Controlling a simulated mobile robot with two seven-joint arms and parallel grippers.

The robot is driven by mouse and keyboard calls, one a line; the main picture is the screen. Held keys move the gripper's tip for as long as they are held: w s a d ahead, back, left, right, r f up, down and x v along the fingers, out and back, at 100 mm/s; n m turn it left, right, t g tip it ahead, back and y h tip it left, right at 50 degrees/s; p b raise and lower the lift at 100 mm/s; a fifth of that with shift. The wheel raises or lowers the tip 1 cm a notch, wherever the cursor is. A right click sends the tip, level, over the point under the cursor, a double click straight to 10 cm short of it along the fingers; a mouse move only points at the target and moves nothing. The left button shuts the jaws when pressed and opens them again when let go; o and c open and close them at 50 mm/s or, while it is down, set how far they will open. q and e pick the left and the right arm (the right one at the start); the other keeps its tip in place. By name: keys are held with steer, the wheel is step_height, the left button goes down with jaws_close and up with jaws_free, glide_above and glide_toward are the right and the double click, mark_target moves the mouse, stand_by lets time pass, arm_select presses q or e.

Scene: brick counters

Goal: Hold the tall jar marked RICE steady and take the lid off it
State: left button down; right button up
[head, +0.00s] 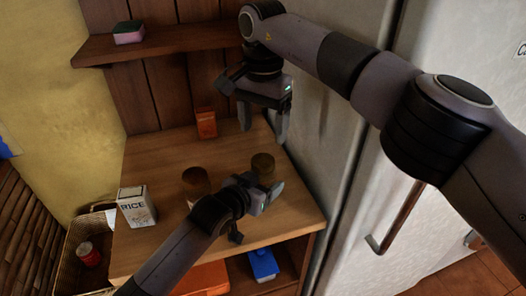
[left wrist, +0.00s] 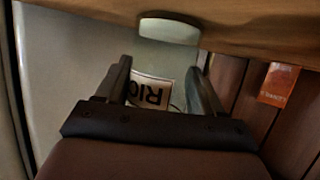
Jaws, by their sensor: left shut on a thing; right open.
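The tall jar marked RICE shows in the left wrist view as a see-through body with an upside-down label (left wrist: 152,92) between my left fingers (left wrist: 165,85). A pale patch (left wrist: 169,30) shows at its base by the counter. In the head view its round brown lid (head: 263,163) sits on top, and my left gripper (head: 262,188) hides much of the jar body. My left gripper is shut on the jar. My right gripper (head: 264,130) is open and empty, pointing down above and behind the lid.
Another brown-topped jar (head: 196,179) stands to the left, partly behind my left arm. A white carton (head: 137,207), also marked RICE, stands at the counter's left edge. An orange box (head: 206,122) stands at the back. The fridge (head: 325,125) bounds the right; a shelf (head: 165,43) hangs above.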

mark_target(263, 160)
steer(key=m, duration=0.5)
steer(key=shift+m, duration=0.4)
steer(key=m, duration=1)
steer(key=shift+m, duration=0.4)
steer(key=m, duration=1)
steer(key=shift+m, duration=0.4)
steer(key=m, duration=1)
steer(key=shift+m, duration=0.3)
steer(key=m, duration=0.5)
steer(key=shift+m, duration=0.4)
steer(key=shift+f, duration=4)
